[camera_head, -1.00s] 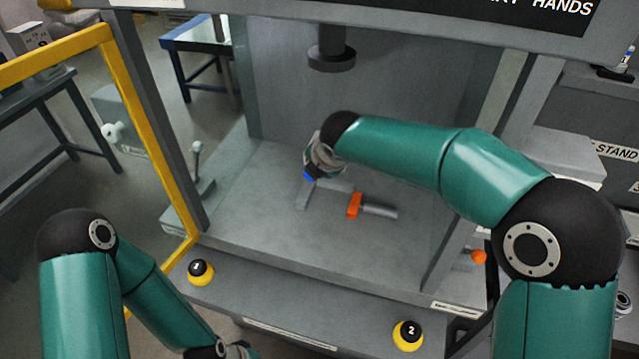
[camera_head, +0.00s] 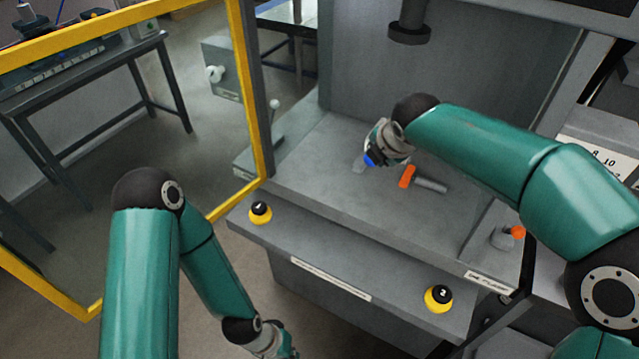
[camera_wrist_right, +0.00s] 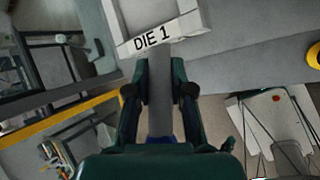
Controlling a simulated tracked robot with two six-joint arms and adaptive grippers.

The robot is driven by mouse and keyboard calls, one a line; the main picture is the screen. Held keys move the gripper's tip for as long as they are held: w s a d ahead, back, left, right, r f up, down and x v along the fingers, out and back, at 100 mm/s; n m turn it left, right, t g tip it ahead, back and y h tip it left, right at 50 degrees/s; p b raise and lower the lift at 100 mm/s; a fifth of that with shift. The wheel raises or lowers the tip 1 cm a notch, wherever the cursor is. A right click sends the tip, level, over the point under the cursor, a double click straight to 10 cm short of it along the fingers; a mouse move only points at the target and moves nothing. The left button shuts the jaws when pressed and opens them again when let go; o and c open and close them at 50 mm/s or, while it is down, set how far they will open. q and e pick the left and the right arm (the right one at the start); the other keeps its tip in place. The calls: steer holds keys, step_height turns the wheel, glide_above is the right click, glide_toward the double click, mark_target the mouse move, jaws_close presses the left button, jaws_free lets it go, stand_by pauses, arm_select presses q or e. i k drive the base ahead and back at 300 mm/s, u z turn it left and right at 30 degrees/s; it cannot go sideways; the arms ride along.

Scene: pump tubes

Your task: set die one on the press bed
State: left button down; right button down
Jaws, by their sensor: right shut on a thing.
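Die one (camera_wrist_right: 150,38) shows in the right wrist view as a light grey block with a "DIE 1" label. My right gripper (camera_wrist_right: 158,85) is shut on the grey bar in line with this block, and a blue part lies near the finger base. In the head view my right gripper (camera_head: 370,160) is low over the press bed (camera_head: 315,165), left of an orange-ended grey cylinder. Most of the die is hidden there by my arm; I cannot tell whether it touches the bed. My left arm reaches the bottom edge, its fingers out of view.
The orange-ended grey cylinder (camera_head: 407,177) lies on the bed. The press ram (camera_head: 408,30) hangs above. A yellow guard frame (camera_head: 245,100) stands at left. Another orange-tipped part (camera_head: 516,232) is at right.

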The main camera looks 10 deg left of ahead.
mark_target(314, 174)
steer(key=u, duration=0.25)
steer(key=k, duration=0.95)
steer(key=u, duration=0.8)
steer(key=i, duration=1)
steer(key=u, duration=0.05)
